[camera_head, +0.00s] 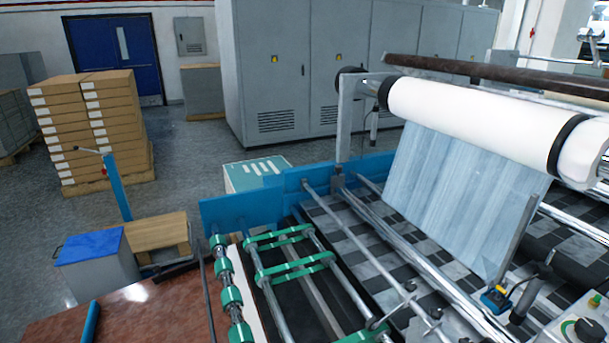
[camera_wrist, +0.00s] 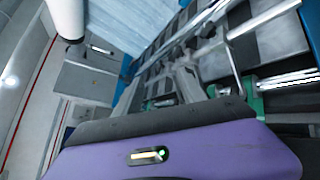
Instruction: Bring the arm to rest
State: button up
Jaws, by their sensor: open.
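My gripper (camera_wrist: 172,92) shows only in the wrist view. Its grey jaws are small and partly hidden past the dark edge of my purple housing, and look open with nothing between them. It points toward the laminating machine, and the distance to it is hard to tell. The head view shows neither my arm nor my gripper. In the head view, the laminating machine (camera_head: 375,235) fills the right half, with a large white roll (camera_head: 475,120) held above it and a bluish film sheet hanging from the roll.
Green-ringed rollers (camera_head: 290,268) lie along the machine's near side, beside a reddish-brown surface (camera_head: 145,315). A blue-topped box (camera_head: 92,250) and stacked cartons (camera_head: 92,130) stand at left. Grey cabinets (camera_head: 310,65) line the back. Open floor (camera_head: 190,155) lies between the cartons and machine.

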jog(key=s+a+f+m+t+y+b, duration=0.1)
jog(key=s+a+m+t+y, duration=0.15)
jog(key=s+m, duration=0.35)
jog(key=s+a+f+m+t+y, duration=0.1)
jog(key=s+a+m+y, duration=0.3)
jog(key=s+m, duration=0.15)
jog(key=s+d+f+m+g+b, duration=0.1)
jog(key=s+m, duration=0.8)
jog(key=s, duration=1.4)
jog(key=shift+d+g+b, duration=0.55)
jog(key=shift+d+b, duration=0.25)
jog(key=shift+d, duration=0.55)
jog(key=shift+s+f+m, duration=0.1)
jog(key=shift+m, duration=0.15)
